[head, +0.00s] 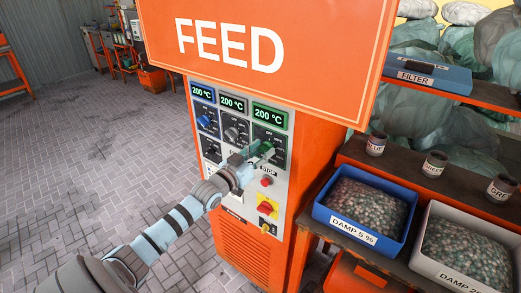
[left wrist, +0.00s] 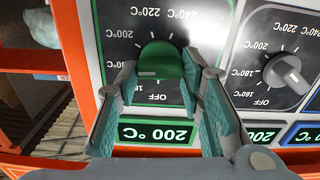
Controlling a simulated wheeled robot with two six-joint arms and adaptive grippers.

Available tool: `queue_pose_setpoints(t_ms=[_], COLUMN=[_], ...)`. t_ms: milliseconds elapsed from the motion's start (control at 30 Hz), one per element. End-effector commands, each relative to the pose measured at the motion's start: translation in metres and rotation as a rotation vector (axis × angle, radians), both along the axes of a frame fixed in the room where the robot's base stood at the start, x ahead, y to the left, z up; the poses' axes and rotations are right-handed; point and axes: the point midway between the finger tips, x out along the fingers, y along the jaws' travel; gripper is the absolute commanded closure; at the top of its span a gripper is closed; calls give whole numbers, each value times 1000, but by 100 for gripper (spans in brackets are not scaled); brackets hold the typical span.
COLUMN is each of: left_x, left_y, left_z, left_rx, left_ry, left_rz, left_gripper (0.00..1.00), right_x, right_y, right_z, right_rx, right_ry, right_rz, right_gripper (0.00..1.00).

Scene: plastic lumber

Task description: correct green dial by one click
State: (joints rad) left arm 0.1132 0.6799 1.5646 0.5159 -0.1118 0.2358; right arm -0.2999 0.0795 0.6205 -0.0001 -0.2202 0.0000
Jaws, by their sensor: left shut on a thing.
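The green dial (left wrist: 160,62) sits on a black, green-edged scale plate, between the two fingers of my left gripper (left wrist: 160,78) in the left wrist view. The fingers are closed on its sides. A pale mark shows on the dial's lower left; I cannot tell exactly which scale mark it meets. The green-framed display (left wrist: 157,133) reads 200 °C. In the head view my left gripper (head: 257,154) reaches the green dial (head: 266,148), mostly hidden by the fingers, below the green display (head: 270,116). My right gripper is out of view.
A grey dial (left wrist: 287,73) stands beside the green one, and a blue dial (head: 203,121) is further left in the head view. A red button (head: 266,182) and a red-yellow switch (head: 267,208) lie just below. The orange FEED hopper (head: 330,45) overhangs the panel.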

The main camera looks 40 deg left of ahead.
Motion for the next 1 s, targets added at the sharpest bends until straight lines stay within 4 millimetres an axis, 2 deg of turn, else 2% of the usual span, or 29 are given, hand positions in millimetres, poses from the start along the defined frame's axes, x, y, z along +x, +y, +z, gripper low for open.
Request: queue_pose_setpoints(t_ms=[300, 700, 733, 800, 867, 1000], left_x=[1, 1, 1, 1, 1, 0], left_y=[0, 0, 0, 0, 0, 1], left_z=[4, 4, 4, 4, 3, 2], left_rx=[-92, -100, -100, -100, -101, -102], left_ry=[-11, -13, -13, -11, -10, -7], left_rz=[-1, -2, -2, -2, -1, -1], left_gripper=[93, 93, 64, 52, 45, 45], right_x=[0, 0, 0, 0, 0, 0], right_y=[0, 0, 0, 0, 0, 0], right_z=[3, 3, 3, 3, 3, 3], right_rx=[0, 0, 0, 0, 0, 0], right_ry=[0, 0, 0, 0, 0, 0], right_rz=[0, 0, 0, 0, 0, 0], right_gripper=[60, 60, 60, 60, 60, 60])
